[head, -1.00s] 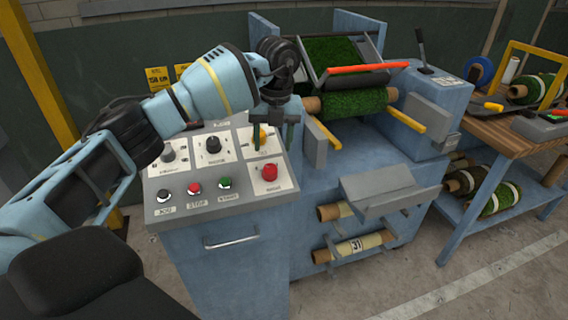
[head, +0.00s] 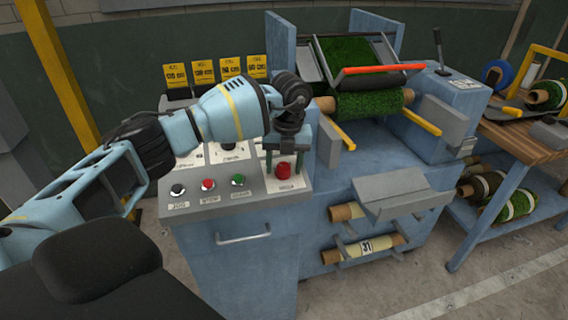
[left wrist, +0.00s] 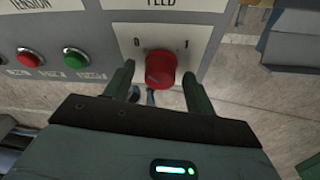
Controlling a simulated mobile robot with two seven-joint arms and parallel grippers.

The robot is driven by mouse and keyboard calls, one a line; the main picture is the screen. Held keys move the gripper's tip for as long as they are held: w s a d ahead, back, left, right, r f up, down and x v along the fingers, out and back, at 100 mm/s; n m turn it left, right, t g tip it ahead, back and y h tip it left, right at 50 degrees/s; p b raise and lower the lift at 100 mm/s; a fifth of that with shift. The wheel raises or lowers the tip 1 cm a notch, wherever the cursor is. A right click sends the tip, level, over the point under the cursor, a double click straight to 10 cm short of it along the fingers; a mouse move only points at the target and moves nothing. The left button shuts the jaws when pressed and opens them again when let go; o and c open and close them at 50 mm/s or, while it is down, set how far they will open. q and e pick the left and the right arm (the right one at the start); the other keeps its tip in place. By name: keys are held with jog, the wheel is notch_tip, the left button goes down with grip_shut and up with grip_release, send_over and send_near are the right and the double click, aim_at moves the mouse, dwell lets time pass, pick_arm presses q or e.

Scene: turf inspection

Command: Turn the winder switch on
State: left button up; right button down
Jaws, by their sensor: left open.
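A red knob (left wrist: 161,69) on a white plate marked 0 on the left and 1 on the right is on the sloped control panel (head: 262,205). It also shows in the head view (head: 283,170). I cannot tell which mark it points to. The plate above it reads FEED; any label below the knob is hidden or unreadable. My left gripper (left wrist: 158,88) is open, with one green finger on each side of the knob. It also shows in the head view (head: 284,163). I cannot tell whether the fingers touch the knob. My right gripper is not in view.
Black, red (head: 208,184) and green (head: 238,180) push buttons sit left of the knob. The arm hides much of the upper panel. Right of the panel stands the machine with a green turf roll (head: 370,104) and a grey tray (head: 405,195).

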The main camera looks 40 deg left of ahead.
pick_arm(q)
jog(key=c, duration=1)
jog(key=shift+o, duration=0.2)
